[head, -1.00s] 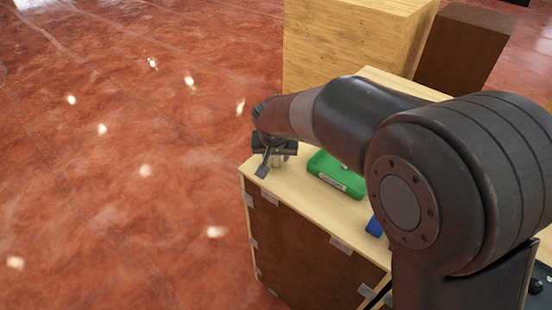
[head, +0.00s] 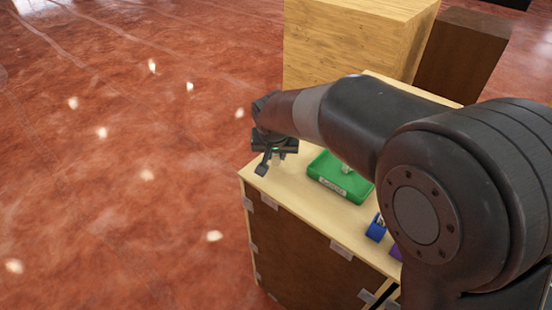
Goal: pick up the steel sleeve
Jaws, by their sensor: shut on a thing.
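My gripper (head: 273,158) is at the left end of the wooden cabinet top, just above its surface. It is shut on the steel sleeve. The sleeve is small and almost wholly hidden by the fingers and the gripper body, so its tilt cannot be told. The gripper is to the left of the green block (head: 323,183) and apart from it.
A blue block (head: 375,231) and a purple one (head: 395,250) lie nearer my arm. A tall wooden box (head: 345,45) and a dark brown box (head: 462,55) stand behind.

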